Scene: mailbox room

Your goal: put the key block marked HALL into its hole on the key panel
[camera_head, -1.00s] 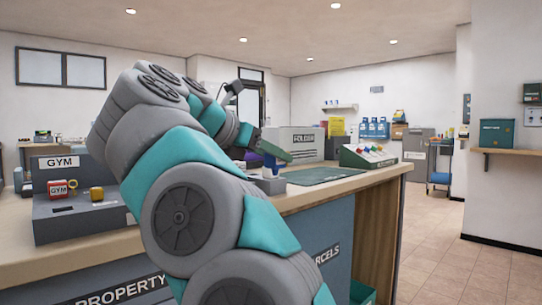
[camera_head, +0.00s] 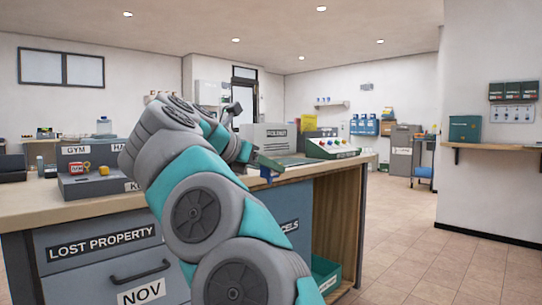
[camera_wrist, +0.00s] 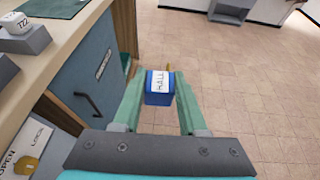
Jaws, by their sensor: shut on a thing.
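My gripper (camera_wrist: 160,103) is shut on the blue key block marked HALL (camera_wrist: 158,88), whose white label faces the wrist camera. In the wrist view the block is between the two green fingers, above the tiled floor and beside the counter. In the head view the block (camera_head: 266,172) shows as a small blue patch beyond my arm, near the counter's edge. The grey key panel (camera_head: 88,188) stands on the counter at the left, well apart from my gripper. A red block (camera_head: 75,168) sits under its GYM label. A second label starting "HA" is partly hidden by my arm.
The wooden counter (camera_head: 85,208) runs across the left and middle, with drawers in front. A green-topped console with coloured buttons (camera_head: 332,148) stands on its far end. A wall shelf (camera_head: 495,149) is at the right. Tiled floor at the right is free.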

